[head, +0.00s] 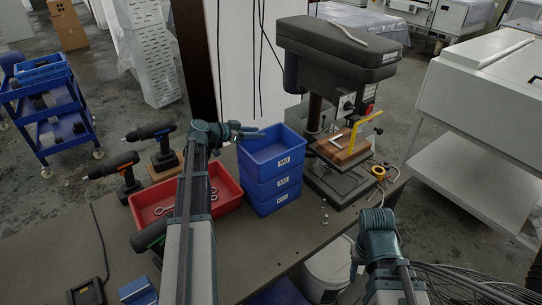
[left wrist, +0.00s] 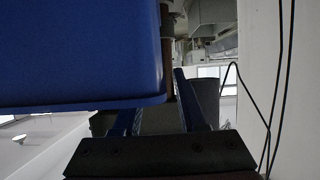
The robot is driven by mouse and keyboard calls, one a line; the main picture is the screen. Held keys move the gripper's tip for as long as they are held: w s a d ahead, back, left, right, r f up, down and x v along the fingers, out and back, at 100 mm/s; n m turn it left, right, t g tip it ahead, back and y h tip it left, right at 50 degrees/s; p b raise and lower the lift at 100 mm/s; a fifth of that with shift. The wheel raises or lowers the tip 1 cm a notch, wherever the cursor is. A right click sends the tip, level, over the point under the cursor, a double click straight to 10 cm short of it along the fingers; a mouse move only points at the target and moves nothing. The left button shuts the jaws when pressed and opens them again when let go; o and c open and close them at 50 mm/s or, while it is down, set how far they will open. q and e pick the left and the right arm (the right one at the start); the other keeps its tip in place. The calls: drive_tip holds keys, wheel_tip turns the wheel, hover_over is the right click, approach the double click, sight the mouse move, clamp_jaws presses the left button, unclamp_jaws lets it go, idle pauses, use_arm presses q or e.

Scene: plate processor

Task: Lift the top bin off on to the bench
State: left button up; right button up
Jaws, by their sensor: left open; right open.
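Several blue bins stand stacked on the bench (head: 262,248). The top bin (head: 277,160) is open and looks empty, with a white label on its front. My left gripper (head: 250,132) is open at the back left rim of the top bin. In the left wrist view the blue bin (left wrist: 80,50) fills the upper left, and its edge is close to the spread fingers (left wrist: 160,110). I cannot tell whether the fingers touch it or straddle its rim. My right gripper (head: 356,266) is low in front of the bench's right part, open and away from the bins.
A red tray (head: 228,196) with metal eye bolts is left of the stack. A drill press (head: 340,60) stands close on the right. Two cordless drills (head: 162,146) are at the left. Bare bench lies in front of the stack. A white bucket (head: 325,275) is below.

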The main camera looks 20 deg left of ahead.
use_arm(q)
drive_tip(key=shift+b+x, duration=0.35)
drive_tip(key=shift+x, duration=0.75)
clamp_jaws()
idle(0.5)
